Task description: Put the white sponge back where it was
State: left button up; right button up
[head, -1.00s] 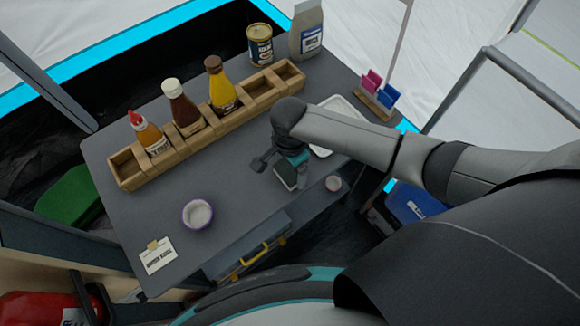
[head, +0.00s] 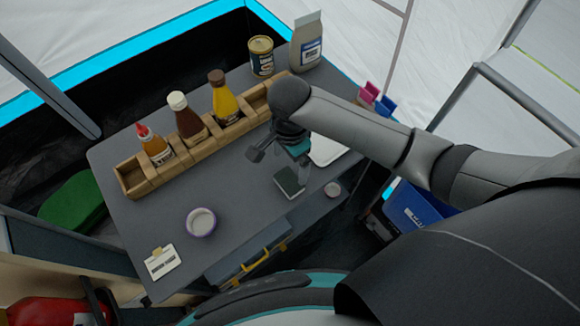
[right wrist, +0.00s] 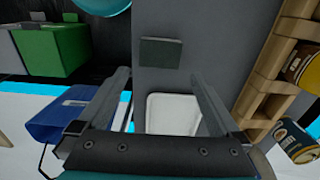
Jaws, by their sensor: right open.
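No plainly white sponge shows. A flat block with a dark green top and a paler edge (head: 290,182) lies on the grey table near its front edge; I cannot tell if it is the sponge. It also shows in the right wrist view (right wrist: 161,52), just beyond the fingertips. My right gripper (head: 281,158) is open and empty, above and behind the block, apart from it. Its fingers show in the right wrist view (right wrist: 160,76). A white tray (head: 328,151) lies right of the gripper, partly hidden by my arm. My left gripper is not in view.
A wooden rack (head: 133,180) holds several sauce bottles along the back. A can (head: 261,57) and a pale bag (head: 306,42) stand behind it. A purple-rimmed bowl (head: 201,222) and a label card (head: 162,263) are at front left. The table between bowl and block is clear.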

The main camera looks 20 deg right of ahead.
jog(key=shift+r, duration=1.6)
jog(key=s+a+n+t+y, duration=0.25)
jog(key=s+n, duration=0.35)
jog(key=n, duration=0.3)
jog(key=s+d+r+n+t+h, duration=0.1)
jog(key=s+d+r+n+h, duration=0.15)
jog(key=s+d+n, duration=0.55)
notch_tip(320, 180, down, 25)
jog(key=g+b, duration=0.1)
jog(key=b, duration=0.3)
jog(key=s+d+f+g+b, duration=0.1)
jog(key=s+d+f+b, duration=0.2)
jog(key=s+f, duration=1.2)
notch_tip(320, 180, down, 4)
jog(key=shift+s+f+m+b, duration=0.1)
jog(key=shift+s+m+b, duration=0.2)
jog(key=shift+s+b, duration=0.15)
